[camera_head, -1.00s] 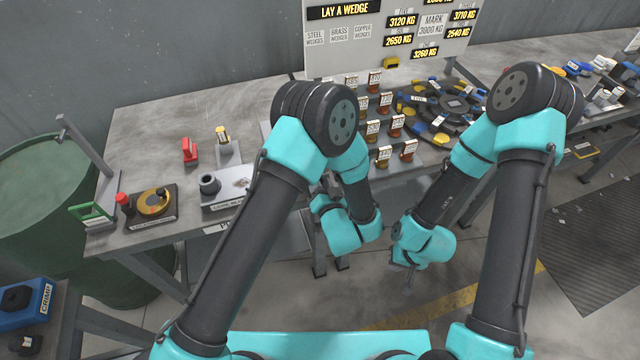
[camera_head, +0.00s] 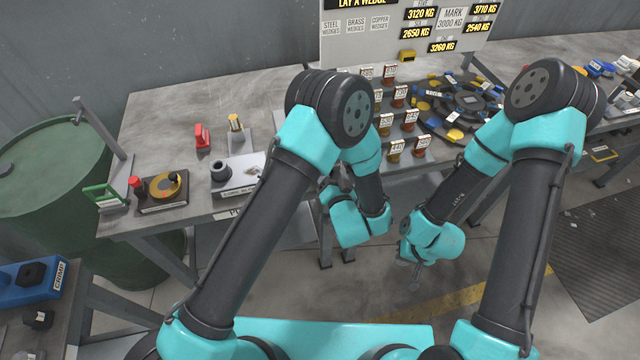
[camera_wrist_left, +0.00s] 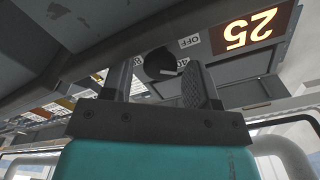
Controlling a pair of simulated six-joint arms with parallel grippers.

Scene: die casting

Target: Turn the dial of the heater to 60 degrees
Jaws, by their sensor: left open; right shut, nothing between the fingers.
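In the left wrist view, a black dial knob (camera_wrist_left: 160,62) sits on the underside-like grey face of a unit, with white labels around it, one reading OFF (camera_wrist_left: 189,41). Near it, a lit display (camera_wrist_left: 250,29) reads 25, upside down in this view. My left gripper (camera_wrist_left: 158,84) is open, with one finger on each side of the knob in the picture; I cannot tell whether they touch it. In the head view my left gripper (camera_head: 336,188) is small and partly hidden by my arm. My right gripper (camera_head: 415,277) hangs in front of the bench, shut and empty. I cannot pick out the heater in the head view.
A sign board (camera_head: 350,45) stands behind. A green barrel (camera_head: 60,165) is at left. The floor in front is open.

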